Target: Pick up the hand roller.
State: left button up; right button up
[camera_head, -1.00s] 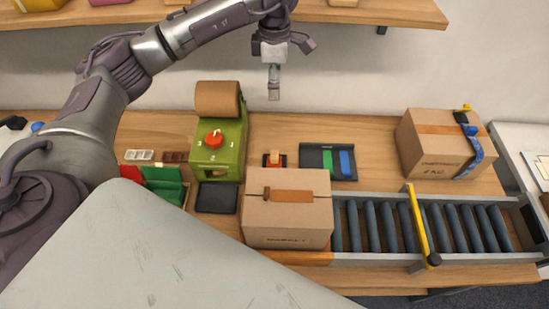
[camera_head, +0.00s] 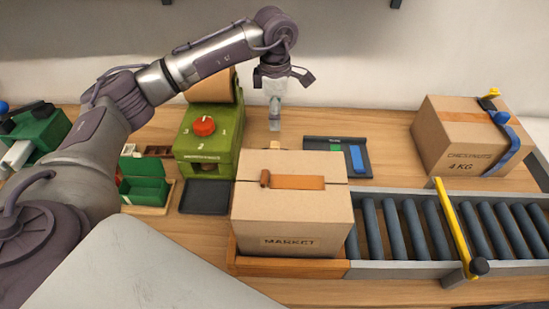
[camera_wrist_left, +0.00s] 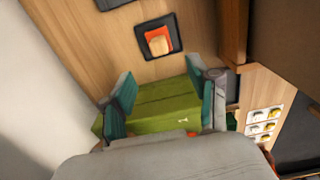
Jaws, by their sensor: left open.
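A small tool with a pale wooden top and an orange-red part, which looks like the hand roller (camera_wrist_left: 158,44), lies in a dark square holder (camera_wrist_left: 142,37) in the left wrist view. In the head view only a pale bit of it (camera_head: 277,145) shows behind the closed carton. My left gripper (camera_head: 274,116) hangs pointing down above the table, behind the carton. In the left wrist view its two fingers (camera_wrist_left: 163,95) are apart, with nothing between them, and the tool lies beyond the fingertips. My right gripper is not in view.
The carton marked MARKET (camera_head: 292,215) stands in front, beside the roller conveyor (camera_head: 430,230). A green machine with a red knob (camera_head: 207,150) stands left of the gripper. A dark tray with green and blue strips (camera_head: 338,157) lies to the right. Another carton (camera_head: 450,140) stands at the back right.

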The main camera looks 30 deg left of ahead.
aim_at(274, 144)
pick_arm(q)
notch_tip(274, 144, down, 8)
jog(key=shift+r+p, duration=0.25)
jog(key=shift+p, duration=0.45)
jog(key=shift+f, duration=0.25)
notch_tip(274, 144, down, 4)
jog(key=shift+a+r+p, duration=0.1)
jog(key=shift+r+p, duration=0.05)
jog(key=shift+p, duration=0.75)
jog(key=shift+w+f, duration=0.1)
jog(key=shift+f, duration=0.35)
jog(key=c, duration=1.1)
grip_shut()
